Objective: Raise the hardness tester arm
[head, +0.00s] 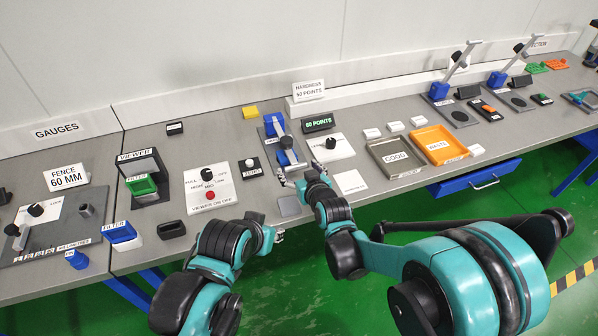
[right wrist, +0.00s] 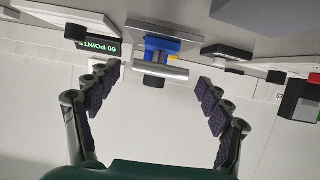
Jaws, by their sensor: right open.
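The hardness tester (head: 275,126) is a blue device on a grey base, beside a display reading 60 POINTS (head: 318,122). Its low arm carries a grey crossbar, which faces me in the right wrist view (right wrist: 147,72) in front of the blue body (right wrist: 162,44). My right gripper (head: 298,177) is at the near end of the tester. Its fingers (right wrist: 158,80) are open on either side of the bar, with gaps to both and nothing held. My left gripper (head: 278,235) is at the table's front edge, away from the tester; its fingers are too small to read.
A white panel with a black knob (head: 331,147) stands right of the tester; a ZERO button (head: 250,166) stands left. The GOOD tray (head: 375,149) and orange WASTE tray (head: 416,137) are further right. A grey pad (head: 290,206) lies near the front edge.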

